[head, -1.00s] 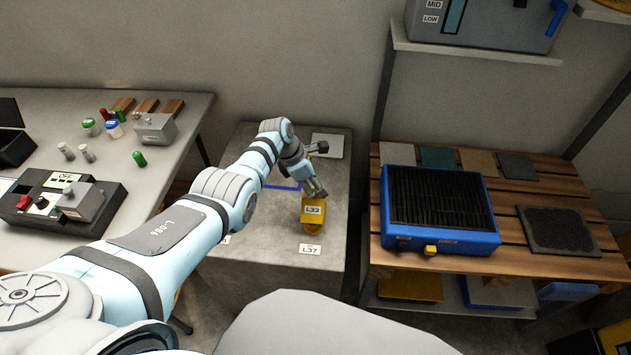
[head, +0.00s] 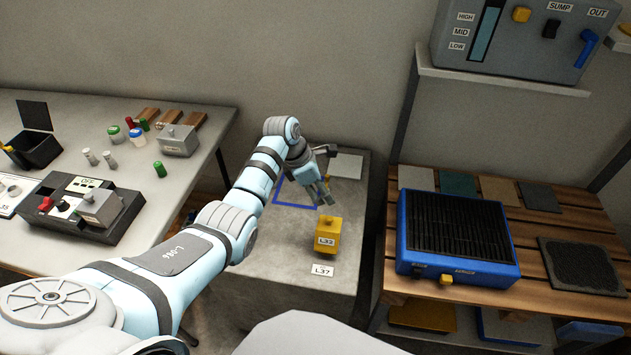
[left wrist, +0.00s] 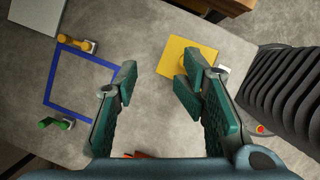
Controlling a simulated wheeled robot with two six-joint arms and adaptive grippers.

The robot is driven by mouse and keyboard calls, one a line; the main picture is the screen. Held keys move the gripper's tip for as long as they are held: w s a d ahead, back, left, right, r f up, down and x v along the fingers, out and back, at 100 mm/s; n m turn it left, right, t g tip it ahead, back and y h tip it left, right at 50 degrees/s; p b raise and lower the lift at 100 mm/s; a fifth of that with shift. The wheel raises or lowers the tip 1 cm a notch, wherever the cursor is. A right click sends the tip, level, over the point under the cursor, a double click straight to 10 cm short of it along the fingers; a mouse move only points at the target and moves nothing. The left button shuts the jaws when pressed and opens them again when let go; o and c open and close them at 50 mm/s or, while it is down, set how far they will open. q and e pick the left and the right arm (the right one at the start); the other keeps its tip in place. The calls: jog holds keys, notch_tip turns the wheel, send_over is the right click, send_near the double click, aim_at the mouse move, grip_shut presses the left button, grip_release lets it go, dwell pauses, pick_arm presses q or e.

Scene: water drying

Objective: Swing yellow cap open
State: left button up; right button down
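My left gripper (head: 325,193) is open and empty, just above and behind a yellow block (head: 326,238) labelled L32 on the grey stand. In the left wrist view its fingers (left wrist: 157,82) are apart, and the yellow block (left wrist: 190,52) shows as a square beyond the right finger, which hides part of it. I cannot tell which yellow part is the cap. A small yellow piece (head: 446,280) sits low on the front of the blue grille unit (head: 455,262), right of the stand. The left wrist view also shows a yellow fitting (left wrist: 72,42). My right gripper is not in view.
The grey stand (head: 265,275) carries a blue outlined square (head: 284,203) and a label L37 (head: 322,271). Left is a table (head: 190,190) with a switch box, bottles and small parts. Right is a slatted wooden bench (head: 520,220) with a panel above it.

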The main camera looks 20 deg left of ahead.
pick_arm(q)
jog(key=v, duration=0.5)
jog(key=shift+s+a+r, duration=0.15)
jog(key=shift+r, duration=0.15)
